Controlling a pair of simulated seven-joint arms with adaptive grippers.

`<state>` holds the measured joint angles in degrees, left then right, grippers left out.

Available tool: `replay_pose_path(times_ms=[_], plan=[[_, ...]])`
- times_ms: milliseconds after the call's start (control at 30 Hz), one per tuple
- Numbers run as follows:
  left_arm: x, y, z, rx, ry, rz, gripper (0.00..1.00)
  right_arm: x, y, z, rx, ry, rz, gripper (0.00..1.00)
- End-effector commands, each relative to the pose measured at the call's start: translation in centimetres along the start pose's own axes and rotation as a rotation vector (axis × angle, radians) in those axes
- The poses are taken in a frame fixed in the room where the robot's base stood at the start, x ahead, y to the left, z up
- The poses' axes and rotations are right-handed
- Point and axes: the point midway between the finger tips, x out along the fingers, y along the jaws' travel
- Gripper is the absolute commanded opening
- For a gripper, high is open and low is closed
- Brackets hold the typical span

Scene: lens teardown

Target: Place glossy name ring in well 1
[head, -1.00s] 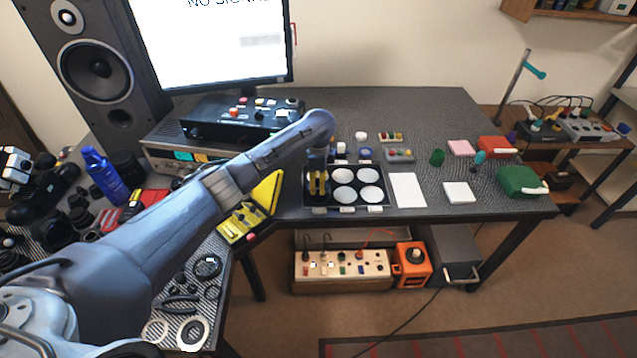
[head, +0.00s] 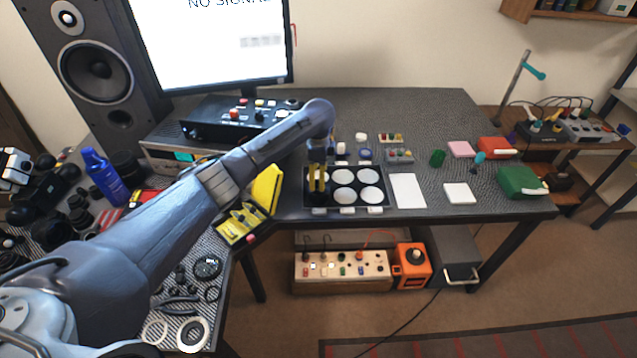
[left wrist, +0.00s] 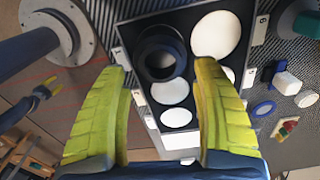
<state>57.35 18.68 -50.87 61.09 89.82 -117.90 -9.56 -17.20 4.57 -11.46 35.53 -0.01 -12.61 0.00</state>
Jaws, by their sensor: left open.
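The glossy name ring appears as a dark, round, stepped ring (left wrist: 163,57) in the left wrist view. It sits at a corner well of the black tray (left wrist: 133,37), beside a small white label (left wrist: 121,57) that seems to read 1. I cannot tell if it rests fully flat. My left gripper (left wrist: 162,67) is open, with its yellow fingers apart on either side of the ring and clear of it. In the head view my left gripper (head: 316,190) is above the left end of the tray (head: 346,208), hiding that well. My right gripper is not in view.
The tray's other wells show white discs. A white sheet (head: 408,191) and a white pad (head: 459,193) lie right of the tray.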

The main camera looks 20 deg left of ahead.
Motion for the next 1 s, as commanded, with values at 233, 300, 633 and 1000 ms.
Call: replay_pose_path(times_ms=[233,300,633,1000], plan=[[-4.6,-0.1,0.0,0.002,-0.001,-0.005,0.66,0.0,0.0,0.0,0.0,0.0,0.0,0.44],[-5.6,-0.1,0.0,0.001,-0.001,-0.004,0.66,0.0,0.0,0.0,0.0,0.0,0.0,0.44],[-8.4,0.0,0.0,0.0,0.0,-0.002,0.66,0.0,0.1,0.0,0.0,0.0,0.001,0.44],[-8.7,0.0,0.0,0.001,-0.001,-0.001,0.66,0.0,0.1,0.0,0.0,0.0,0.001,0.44]])
